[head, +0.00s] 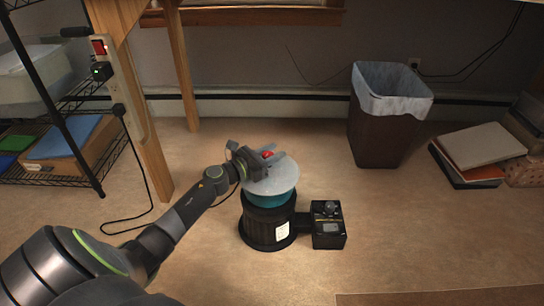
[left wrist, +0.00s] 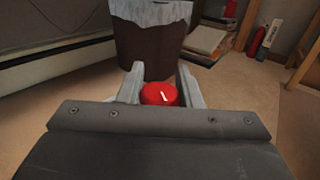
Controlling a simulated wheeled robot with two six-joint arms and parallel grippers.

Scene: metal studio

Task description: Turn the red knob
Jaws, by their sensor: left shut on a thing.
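The red knob (head: 267,155) sits above a round pale disc (head: 281,178) on top of a black cylindrical stand (head: 262,228) with a teal band. In the left wrist view the knob (left wrist: 160,94) is a short red cylinder with a white mark on its top. My left gripper (head: 271,156) reaches in from the left over the disc, with a finger on each side of the knob. In the left wrist view the fingers (left wrist: 160,85) flank it closely, shut on it. The knob's lower part is hidden by the gripper body. My right gripper is not in view.
A black box (head: 328,228) with a small dial is joined to the stand's right side. A lined dark bin (head: 384,135) stands behind to the right, near books (head: 477,152). A wooden leg (head: 146,135) and wire shelf (head: 70,140) are at left. Floor in front is clear.

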